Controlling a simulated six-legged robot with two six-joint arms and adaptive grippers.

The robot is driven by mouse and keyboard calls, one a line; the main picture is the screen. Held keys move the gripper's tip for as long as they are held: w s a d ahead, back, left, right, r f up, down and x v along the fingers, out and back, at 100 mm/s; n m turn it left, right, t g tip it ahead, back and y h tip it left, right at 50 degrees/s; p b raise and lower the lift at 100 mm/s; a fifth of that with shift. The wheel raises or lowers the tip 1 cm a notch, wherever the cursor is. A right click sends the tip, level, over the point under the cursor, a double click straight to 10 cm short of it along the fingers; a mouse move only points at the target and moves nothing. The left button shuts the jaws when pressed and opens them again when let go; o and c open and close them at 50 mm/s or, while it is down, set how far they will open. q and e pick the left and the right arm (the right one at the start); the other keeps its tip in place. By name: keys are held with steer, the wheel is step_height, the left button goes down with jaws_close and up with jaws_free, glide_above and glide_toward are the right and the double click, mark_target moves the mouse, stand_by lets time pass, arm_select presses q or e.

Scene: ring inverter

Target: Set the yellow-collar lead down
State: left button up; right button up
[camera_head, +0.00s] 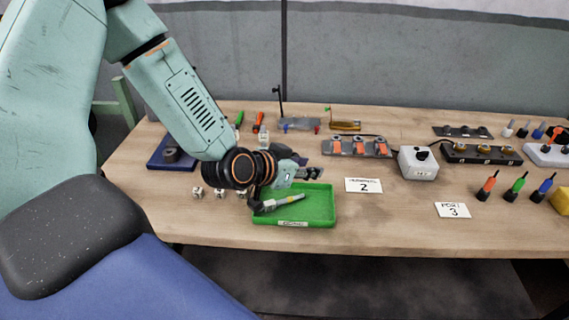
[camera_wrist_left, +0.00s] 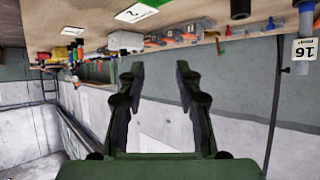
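A lead (camera_head: 285,201) with a pale grey body and a small yellowish band lies in the green tray (camera_head: 327,217) near the table's front edge. Its dark end is at the left, partly under my left wrist. My left gripper (camera_head: 312,173) is above the back of the tray and points right. In the left wrist view its two fingers (camera_wrist_left: 160,68) are well apart with nothing between them, so it is open and empty. The lead does not show in that view. My right gripper is not in view.
Small white dice-like blocks (camera_head: 197,192) lie left of the tray. A card marked 2 (camera_head: 363,185) lies right of it, with a grey-white box (camera_head: 418,163) and a card marked 3 (camera_head: 453,210) further right. Orange-switched modules (camera_head: 357,147) stand behind.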

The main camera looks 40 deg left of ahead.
arm_select(q)
steer(key=p+v, duration=1)
steer(key=shift+s+a+r, duration=0.15)
steer(key=shift+s+r, duration=0.05)
steer(key=shift+s, duration=0.1)
stand_by(0.4)
steer(key=s+d+f+n+g+b, duration=0.1)
steer(key=s+d+f+g+b, duration=0.1)
steer(key=s+f+g+b, duration=0.2)
steer(key=s+d+f+n+g+y+b, duration=0.1)
steer(key=s+d+f+g+b, duration=0.2)
steer(key=s+f+b, duration=0.7)
steer(key=s+d+f+g+y+b, duration=0.1)
steer(key=s+f+g+b, duration=0.3)
steer(key=f, duration=1.8)
steer(key=s+d+b, duration=0.1)
steer(key=s+b, duration=0.2)
steer(key=s, duration=0.2)
steer(key=shift+d+f+n+g, duration=0.3)
steer(key=shift+f+n, duration=0.05)
steer(key=shift+n, duration=0.05)
